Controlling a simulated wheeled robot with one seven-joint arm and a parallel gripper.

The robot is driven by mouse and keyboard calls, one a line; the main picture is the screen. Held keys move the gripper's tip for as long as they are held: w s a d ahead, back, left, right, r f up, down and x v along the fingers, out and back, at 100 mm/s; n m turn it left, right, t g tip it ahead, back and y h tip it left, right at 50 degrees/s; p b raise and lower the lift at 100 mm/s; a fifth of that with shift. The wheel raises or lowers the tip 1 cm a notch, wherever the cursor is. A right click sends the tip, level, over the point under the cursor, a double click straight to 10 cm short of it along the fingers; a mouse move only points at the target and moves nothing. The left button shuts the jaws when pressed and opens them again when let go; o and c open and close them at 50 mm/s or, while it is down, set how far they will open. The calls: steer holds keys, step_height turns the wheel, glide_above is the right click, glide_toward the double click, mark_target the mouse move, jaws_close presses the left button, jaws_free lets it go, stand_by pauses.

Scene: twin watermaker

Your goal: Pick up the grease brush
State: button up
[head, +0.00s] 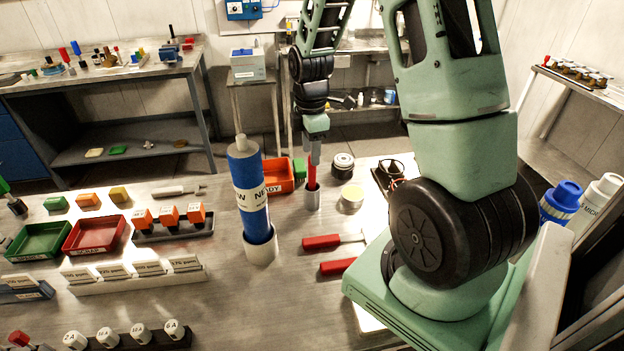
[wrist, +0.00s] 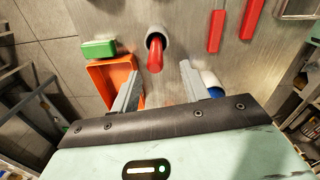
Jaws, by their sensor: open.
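A red handle (head: 312,172), which looks like the grease brush, stands upright in a small light grey cup (head: 312,198); its lower end is hidden inside. My gripper (head: 315,152) points down at the handle's top. In the wrist view my gripper (wrist: 161,68) is open, with one finger on each side of the red handle (wrist: 155,56) and a gap on both sides. The cup's rim (wrist: 165,32) shows around the handle. I cannot tell exactly how far the fingertips reach down along it.
An orange bin (head: 279,176) and a green block (head: 299,168) stand close by the cup. A tall blue bottle (head: 247,185) stands to its left. Two red-handled tools (head: 322,242) lie in front.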

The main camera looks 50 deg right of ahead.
steer(key=p, duration=0.2)
glide_above(312, 182)
steer(key=shift+w+d+f, duration=0.1)
steer(key=shift+d+f, duration=0.05)
steer(key=shift+f, duration=0.7)
steer(key=shift+w+d+f, duration=0.15)
steer(key=shift+f, duration=0.75)
steer(key=shift+w+d+f, duration=0.1)
steer(key=shift+d+f, duration=0.05)
steer(key=shift+f, duration=0.7)
jaws_close()
